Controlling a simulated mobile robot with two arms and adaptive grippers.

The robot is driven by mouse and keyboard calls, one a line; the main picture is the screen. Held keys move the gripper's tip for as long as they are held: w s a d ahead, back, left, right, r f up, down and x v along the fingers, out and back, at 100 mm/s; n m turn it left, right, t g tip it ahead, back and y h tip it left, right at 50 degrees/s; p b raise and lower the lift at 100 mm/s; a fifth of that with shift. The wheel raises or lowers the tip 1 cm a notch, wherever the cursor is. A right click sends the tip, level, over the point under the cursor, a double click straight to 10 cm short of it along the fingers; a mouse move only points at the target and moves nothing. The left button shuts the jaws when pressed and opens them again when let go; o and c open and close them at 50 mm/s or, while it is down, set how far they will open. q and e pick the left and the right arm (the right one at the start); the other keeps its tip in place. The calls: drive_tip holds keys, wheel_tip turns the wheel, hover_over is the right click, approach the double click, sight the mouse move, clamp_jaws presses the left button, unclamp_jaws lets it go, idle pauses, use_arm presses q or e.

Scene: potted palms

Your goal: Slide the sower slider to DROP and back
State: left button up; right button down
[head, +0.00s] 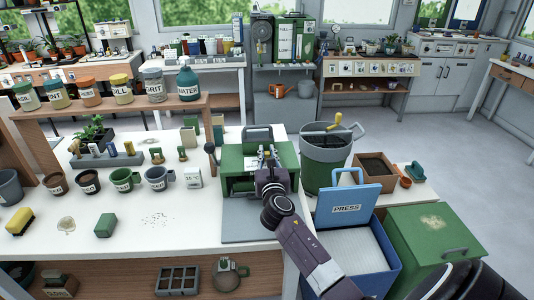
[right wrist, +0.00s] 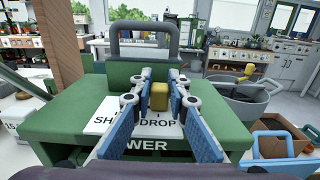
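The sower is a green box (head: 233,162) on the white bench in the head view. In the right wrist view its green body (right wrist: 60,120) fills the middle, with a grey handle behind. Its white label plate (right wrist: 104,118) reads "SH…", partly hidden, and "DROP". A yellow slider knob (right wrist: 159,96) stands up from the plate, left of the word DROP's end. My right gripper (head: 268,156) is over the sower, its fingers (right wrist: 160,82) on either side of the knob. They look open, with narrow gaps beside it; contact is not clear.

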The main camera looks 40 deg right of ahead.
idle(0.3)
drive_tip(key=w+a, duration=0.2)
drive_tip(key=a, duration=0.2)
drive_tip(key=shift+w+a, duration=0.35)
drive_tip(key=shift+w, duration=0.05)
drive_tip(key=c, duration=2.3)
unclamp_jaws()
drive_tip(key=shift+c, duration=0.2)
drive_tip(key=o, duration=0.5)
drive_tip(key=shift+a, duration=0.1)
drive_tip(key=shift+s, duration=0.1)
drive_tip(key=v, duration=1.1)
drive_tip(key=shift+s+a, duration=0.3)
drive_tip(key=shift+f, duration=0.2)
